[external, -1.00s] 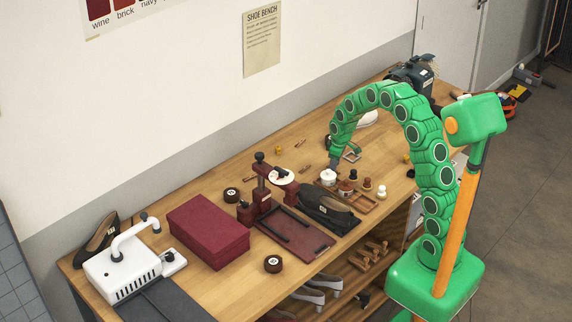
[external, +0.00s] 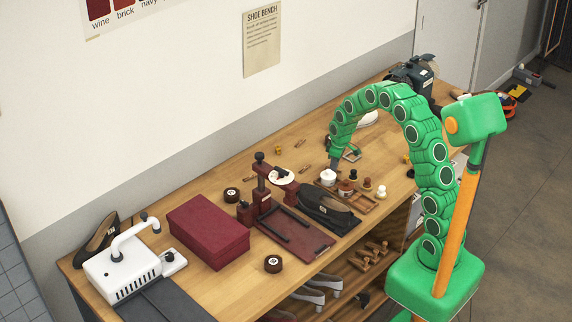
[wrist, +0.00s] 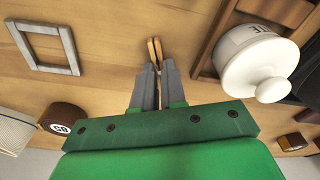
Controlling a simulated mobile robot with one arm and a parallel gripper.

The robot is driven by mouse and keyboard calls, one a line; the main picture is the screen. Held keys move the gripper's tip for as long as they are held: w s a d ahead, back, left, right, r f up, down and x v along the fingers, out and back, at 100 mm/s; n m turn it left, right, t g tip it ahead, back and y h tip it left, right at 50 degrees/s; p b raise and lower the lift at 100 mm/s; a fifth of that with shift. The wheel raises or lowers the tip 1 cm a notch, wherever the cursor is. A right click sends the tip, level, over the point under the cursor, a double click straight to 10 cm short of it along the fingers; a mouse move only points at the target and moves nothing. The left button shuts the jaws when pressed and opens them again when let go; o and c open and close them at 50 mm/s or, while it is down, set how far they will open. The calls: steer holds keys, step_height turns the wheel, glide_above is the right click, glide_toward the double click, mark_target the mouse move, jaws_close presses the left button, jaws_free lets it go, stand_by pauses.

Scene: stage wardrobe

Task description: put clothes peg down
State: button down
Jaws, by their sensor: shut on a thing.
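The clothes peg (wrist: 154,50) is a slim piece of light wood. It sticks out from between the grey fingertips of my gripper (wrist: 156,78) in the wrist view. My gripper is shut on it. The peg is seen nearly end-on over the bare wooden bench (wrist: 110,20), and I cannot tell whether it touches the surface. In the external view my gripper (external: 334,164) points down at the bench, just behind a white lidded pot (external: 328,177). The peg is too small to make out there.
The pot (wrist: 258,65) stands close right of my gripper, beside a wooden tray edge (wrist: 208,50). A grey square frame (wrist: 45,65) lies to the left. A brown disc (wrist: 62,118) sits lower left. Bare bench lies between frame and tray.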

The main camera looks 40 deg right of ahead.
steer(key=shift+r, duration=0.35)
step_height(320, 180, up, 2)
steer(key=shift+r, duration=0.15)
steer(key=s+a+r, duration=0.2)
steer(key=s+r, duration=0.7)
steer(key=s, duration=0.4)
steer(key=shift+s+a+r, duration=0.15)
steer(key=shift+s+r, duration=0.25)
